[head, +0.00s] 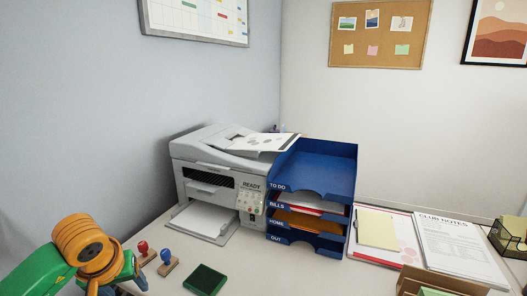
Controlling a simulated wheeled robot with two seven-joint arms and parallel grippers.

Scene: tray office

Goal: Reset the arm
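Part of my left arm (83,243), with an orange joint and a green link, shows in the lower left corner of the head view. It is beside the stamps at the left edge of the desk. The gripper at its end does not show. My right arm and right gripper are not in the picture.
A grey printer (207,178) stands beside a stacked blue tray (325,168) with labelled levels. Two stamps (168,262) and a green ink pad (203,280) lie near my arm. Papers, a clipboard (352,240) and a brown holder (440,282) occupy the right.

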